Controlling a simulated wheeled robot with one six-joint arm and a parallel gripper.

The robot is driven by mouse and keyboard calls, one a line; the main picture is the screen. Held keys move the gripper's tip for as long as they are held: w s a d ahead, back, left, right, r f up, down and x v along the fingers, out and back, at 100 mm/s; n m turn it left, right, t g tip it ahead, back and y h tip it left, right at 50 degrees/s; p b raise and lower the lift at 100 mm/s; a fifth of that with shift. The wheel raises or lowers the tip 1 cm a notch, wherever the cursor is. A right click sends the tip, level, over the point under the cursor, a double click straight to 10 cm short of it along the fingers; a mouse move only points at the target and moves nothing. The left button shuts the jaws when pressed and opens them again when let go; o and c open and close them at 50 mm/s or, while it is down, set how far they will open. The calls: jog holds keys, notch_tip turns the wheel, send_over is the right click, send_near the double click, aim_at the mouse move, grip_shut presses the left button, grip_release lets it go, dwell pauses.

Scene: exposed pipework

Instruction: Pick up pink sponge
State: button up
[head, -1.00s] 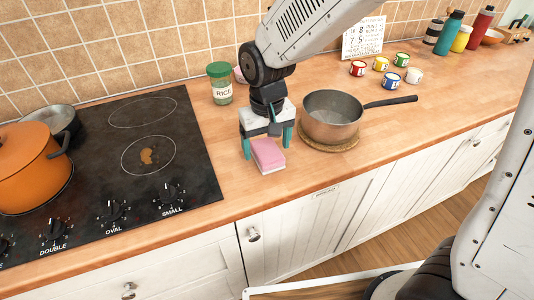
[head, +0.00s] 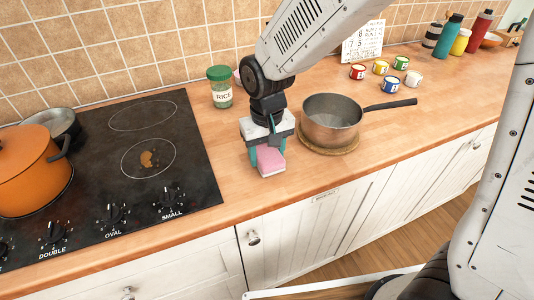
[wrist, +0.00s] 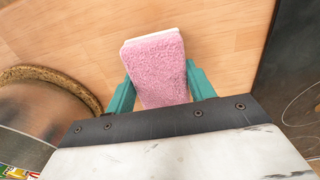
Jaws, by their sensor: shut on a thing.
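The pink sponge (head: 270,160) with a pale underside is on the wooden worktop, just right of the hob. My gripper (head: 268,155) is directly over it with the fingers pointing down, shut on the sponge. In the wrist view the sponge (wrist: 158,65) lies between the two teal fingers, one on each side. Its near end is hidden by the gripper body. I cannot tell any gap between the sponge and the worktop.
A saucepan (head: 331,122) stands on a round cork mat (head: 330,149) right of my gripper. A green-lidded rice jar (head: 220,88) is behind left. The black hob (head: 100,185) has an orange pot (head: 28,165). Several small mugs stand farther right. Worktop in front is clear.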

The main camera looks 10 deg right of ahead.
aim_at(268, 154)
jog(key=shift+r, duration=0.75)
jog(key=shift+s+d+r, duration=0.1)
jog(key=shift+s+r, duration=0.1)
jog(key=shift+r, duration=0.3)
jog(key=shift+s+r, duration=0.2)
jog(key=shift+r, duration=0.25)
jog(key=s+d+r, duration=0.1)
jog(key=s+d, duration=0.3)
jog(key=s, duration=1)
jog(key=shift+s+d+r, duration=0.15)
jog(key=shift+s, duration=0.2)
jog(key=shift+o, duration=1.2)
jog(key=shift+c, duration=0.4)
